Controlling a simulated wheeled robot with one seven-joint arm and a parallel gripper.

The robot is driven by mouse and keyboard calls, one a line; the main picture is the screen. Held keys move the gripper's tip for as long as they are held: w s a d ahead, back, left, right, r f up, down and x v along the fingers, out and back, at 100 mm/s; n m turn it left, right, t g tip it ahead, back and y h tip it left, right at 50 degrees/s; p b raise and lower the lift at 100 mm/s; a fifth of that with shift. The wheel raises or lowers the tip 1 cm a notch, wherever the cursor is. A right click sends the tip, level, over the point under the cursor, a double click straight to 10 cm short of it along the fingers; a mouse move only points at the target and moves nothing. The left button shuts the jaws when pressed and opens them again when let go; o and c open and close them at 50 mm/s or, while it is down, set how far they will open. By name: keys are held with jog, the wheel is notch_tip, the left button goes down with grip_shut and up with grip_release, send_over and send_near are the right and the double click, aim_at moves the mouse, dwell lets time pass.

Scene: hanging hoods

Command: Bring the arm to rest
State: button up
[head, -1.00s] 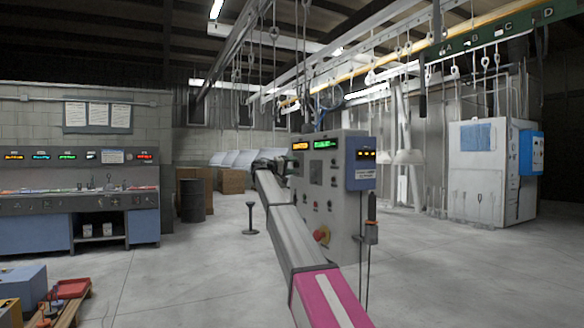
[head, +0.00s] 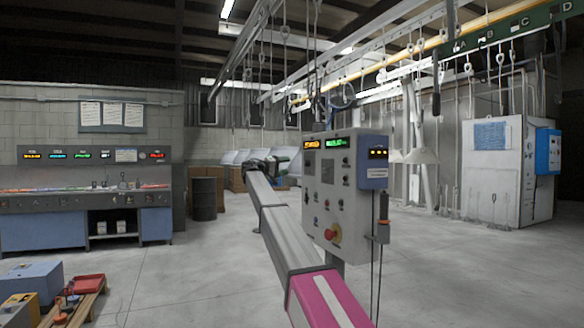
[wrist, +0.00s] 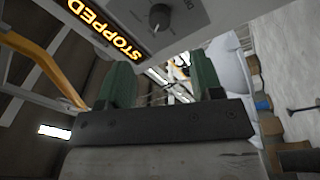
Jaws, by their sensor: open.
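My arm reaches forward from the bottom of the head view, with its magenta-and-white link nearest. My gripper (wrist: 161,80) has two green fingers standing apart with nothing between them; it is open. In the head view the arm's far end is beside the left edge of a grey control panel (head: 320,190), and the gripper is small and partly hidden there. In the wrist view a panel face with a black knob (wrist: 158,16) and an orange display reading STOPPED (wrist: 112,26) is close above the fingers. I cannot tell whether anything touches.
A small box (head: 373,166) with hanging cables is on the panel's right side. A workbench (head: 45,228) stands at left, a dark drum (head: 204,199) behind the arm. Hoods hang from overhead rails at right. Open floor lies between.

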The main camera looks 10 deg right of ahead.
jog(key=shift+s+a, duration=0.15)
jog(key=shift+a, duration=0.2)
jog(key=s+d+f+n+g+y, duration=0.1)
jog(key=s+d+f+y, duration=0.4)
jog(key=f, duration=1)
jog(key=s+d+f+n+g, duration=0.15)
jog(key=s+f, duration=0.55)
jog(key=f, duration=0.7)
jog(key=s+d+f+y, duration=0.35)
jog(key=s+f, duration=0.25)
jog(key=f, duration=0.9)
jog(key=s+d+f+g+y, duration=0.1)
jog(key=s+f+y, duration=0.1)
jog(key=s+f, duration=0.6)
jog(key=s+d+f+g+y, duration=0.1)
jog(key=s+d+f+y, duration=0.1)
jog(key=s+f, duration=0.55)
jog(key=s+a+f+y, duration=0.1)
jog(key=s+f, duration=0.2)
jog(key=s, duration=0.3)
jog(key=s+a+f+m+g+y, duration=0.1)
jog(key=s+f+y, duration=0.1)
jog(key=s+f, duration=0.2)
jog(key=s+f+g+y, duration=0.1)
jog(key=s+f+y, duration=0.1)
jog(key=s, duration=0.8)
jog(key=shift+a+f, duration=0.4)
jog(key=shift+f, duration=0.45)
